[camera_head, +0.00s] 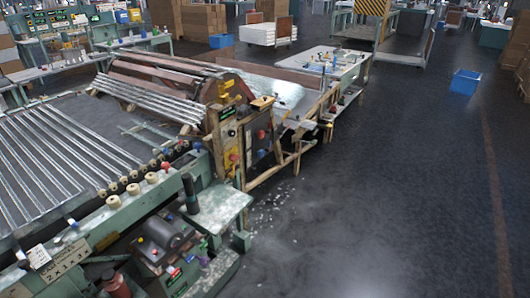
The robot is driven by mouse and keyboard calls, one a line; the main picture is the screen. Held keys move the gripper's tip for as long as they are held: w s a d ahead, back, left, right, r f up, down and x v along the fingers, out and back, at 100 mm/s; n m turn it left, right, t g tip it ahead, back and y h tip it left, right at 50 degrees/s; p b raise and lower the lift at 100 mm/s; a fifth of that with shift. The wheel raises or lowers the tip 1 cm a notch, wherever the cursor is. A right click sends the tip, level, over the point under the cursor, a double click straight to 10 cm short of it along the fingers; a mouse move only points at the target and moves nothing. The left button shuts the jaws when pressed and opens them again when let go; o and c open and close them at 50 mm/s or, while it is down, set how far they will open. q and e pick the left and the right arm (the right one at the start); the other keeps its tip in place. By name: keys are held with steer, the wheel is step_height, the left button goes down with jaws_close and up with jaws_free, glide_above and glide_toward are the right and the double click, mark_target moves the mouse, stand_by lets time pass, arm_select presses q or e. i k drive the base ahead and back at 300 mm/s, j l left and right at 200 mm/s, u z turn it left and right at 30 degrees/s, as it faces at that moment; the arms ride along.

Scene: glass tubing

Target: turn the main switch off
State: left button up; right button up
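A long glass-tubing machine (120,190) fills the left and middle of the head view. On its end face is a yellow panel (230,161) with a small red part on it. Right of it is a dark panel (259,138) with small red and blue parts. I cannot tell which of these is the main switch, or its position. Neither of my grippers is in view.
A green bench corner (222,205) and a grey motor-like unit (165,240) stand in front of the machine at lower left. White fragments lie on the floor beside the machine. The dark floor (390,190) to the right is open.

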mark_target(233, 157)
steer(key=i+l+z, duration=0.25)
steer(key=i, duration=0.3)
steer(key=i+l+z, duration=0.3)
steer(key=i, duration=0.25)
steer(key=i+z, duration=0.25)
steer(key=i, duration=0.3)
